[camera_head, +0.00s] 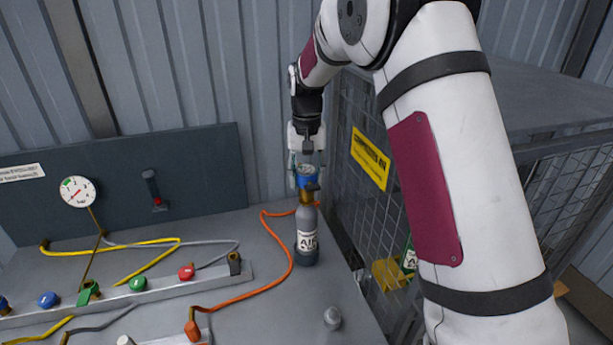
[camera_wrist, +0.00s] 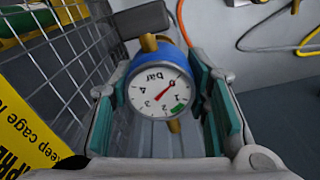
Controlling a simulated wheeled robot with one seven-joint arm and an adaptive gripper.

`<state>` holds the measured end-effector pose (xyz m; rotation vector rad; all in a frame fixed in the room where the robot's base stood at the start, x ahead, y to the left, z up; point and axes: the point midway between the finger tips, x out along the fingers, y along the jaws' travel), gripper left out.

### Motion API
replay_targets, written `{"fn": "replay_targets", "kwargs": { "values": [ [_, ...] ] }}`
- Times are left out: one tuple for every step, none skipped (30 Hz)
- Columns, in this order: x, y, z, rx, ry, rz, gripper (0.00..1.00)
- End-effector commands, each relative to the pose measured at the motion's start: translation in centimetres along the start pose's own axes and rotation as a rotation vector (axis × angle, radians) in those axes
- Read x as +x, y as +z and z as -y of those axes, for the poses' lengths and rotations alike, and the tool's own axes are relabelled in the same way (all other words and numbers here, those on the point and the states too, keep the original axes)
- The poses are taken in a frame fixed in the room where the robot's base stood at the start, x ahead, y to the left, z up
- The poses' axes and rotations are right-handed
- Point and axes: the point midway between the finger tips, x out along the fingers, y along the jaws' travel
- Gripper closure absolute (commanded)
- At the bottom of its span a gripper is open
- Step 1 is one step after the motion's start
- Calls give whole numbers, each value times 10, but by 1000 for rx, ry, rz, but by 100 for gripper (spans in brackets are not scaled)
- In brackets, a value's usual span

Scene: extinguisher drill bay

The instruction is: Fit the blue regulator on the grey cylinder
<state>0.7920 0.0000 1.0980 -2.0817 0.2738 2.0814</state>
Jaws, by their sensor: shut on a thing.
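The grey cylinder (camera_head: 307,236) stands upright on the bench near its right edge, with a white label reading AIR and a brass valve (camera_head: 308,196) on top. My gripper (camera_head: 306,174) points down right above it and is shut on the blue regulator (camera_head: 307,182). The regulator sits at the cylinder's valve; I cannot tell whether they touch or are joined. In the wrist view the regulator (camera_wrist: 176,60) is held between two teal finger pads, its white dial facing the camera. Brass stubs show above and below the dial.
An orange hose (camera_head: 288,262) runs behind and left of the cylinder. A rail (camera_head: 120,300) with coloured fittings lies at the left. A small grey knob-like piece (camera_head: 332,318) stands in front. A mesh cage (camera_head: 345,160) with a yellow sign (camera_head: 370,158) is close on the right.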

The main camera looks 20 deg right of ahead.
Motion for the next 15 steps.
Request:
{"fn": "replay_targets", "kwargs": {
  "values": [
    [-1,0,0,0,0,-1,86],
    [-1,0,0,0,0,-1,86],
    [0,0,0,0,0,-1,86],
    [0,0,0,0,0,-1,86],
    [0,0,0,0,0,-1,86],
    [1,0,0,0,0,-1,86],
    [1,0,0,0,0,-1,86],
    [2,0,0,0,0,-1,86],
    [2,0,0,0,0,-1,86],
    [3,0,0,0,0,-1,86],
    [3,0,0,0,0,-1,86],
    [4,0,0,0,0,-1,86],
    [5,0,0,0,0,-1,86],
    [5,0,0,0,0,-1,86],
    [6,0,0,0,0,-1,86]
  ]
}}
